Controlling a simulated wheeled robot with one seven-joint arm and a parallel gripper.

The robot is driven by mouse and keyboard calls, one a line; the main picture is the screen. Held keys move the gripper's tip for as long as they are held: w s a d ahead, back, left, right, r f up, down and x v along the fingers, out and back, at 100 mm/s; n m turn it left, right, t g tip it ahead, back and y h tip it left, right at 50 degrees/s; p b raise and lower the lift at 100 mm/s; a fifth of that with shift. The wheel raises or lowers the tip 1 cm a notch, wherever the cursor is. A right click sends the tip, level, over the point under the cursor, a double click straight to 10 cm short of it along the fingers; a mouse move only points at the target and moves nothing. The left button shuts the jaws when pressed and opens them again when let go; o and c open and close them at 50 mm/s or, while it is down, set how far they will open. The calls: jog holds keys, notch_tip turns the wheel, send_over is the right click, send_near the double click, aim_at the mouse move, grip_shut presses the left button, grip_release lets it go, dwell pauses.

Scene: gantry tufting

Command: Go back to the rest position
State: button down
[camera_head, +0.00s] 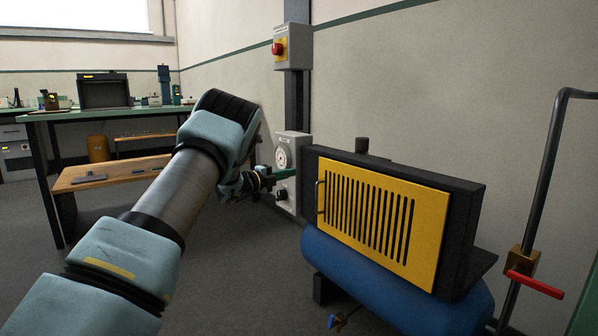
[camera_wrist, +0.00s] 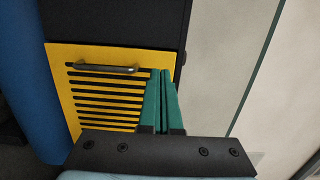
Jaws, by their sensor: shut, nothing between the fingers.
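My arm reaches forward from the lower left in the head view. My gripper (camera_head: 287,173) is at its far end, in front of a grey control box and just left of the yellow slotted panel (camera_head: 428,232). Its fingers are small there and partly lost against the box. In the wrist view the two green fingers (camera_wrist: 161,74) are together and empty. They overlap the edge of the yellow panel in that view, to the right of its dark handle (camera_wrist: 104,68). I cannot tell how far the fingertips are from the panel. The handle also shows in the head view (camera_head: 320,197).
A black housing (camera_head: 462,226) carries the panel above a blue tank (camera_head: 390,294). A pipe with a red valve lever (camera_head: 535,284) stands at right. The grey dial box (camera_head: 284,154) and red stop button (camera_head: 278,48) are on a post. A workbench (camera_head: 100,112) is at left. Floor between is clear.

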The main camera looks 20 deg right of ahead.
jog(key=w+a+r+n+t+y, duration=0.15)
jog(key=a+n+t+y, duration=0.35)
jog(key=a, duration=0.5)
jog(key=w+a+r+n+t+y, duration=0.1)
jog(key=w+a+n+t+y, duration=0.15)
jog(key=a+n, duration=0.6)
jog(key=s+a+f+n+g+y, duration=0.1)
jog(key=s+a+n+y, duration=0.15)
jog(key=a, duration=0.35)
jog(key=s+a+f+n+y, duration=0.1)
jog(key=s+a+n+y, duration=0.15)
jog(key=a, duration=0.25)
jog(key=s+a+f+n+g+y, duration=0.2)
jog(key=s+a+f+n+g, duration=0.15)
jog(key=s, duration=0.85)
jog(key=s+a+f+n+g+y, duration=0.1)
jog(key=s+a+f+n+g, duration=0.3)
jog(key=s, duration=0.7)
jog(key=s+a+n+g+y, duration=0.25)
jog(key=s+a+n, duration=0.25)
jog(key=s, duration=0.7)
notch_tip(320, 180, up, 30)
jog(key=h+p, duration=0.1)
jog(key=p, duration=2.9)
jog(key=shift+a, duration=0.15)
jog(key=shift+f+g, duration=0.1)
jog(key=shift+g, duration=0.15)
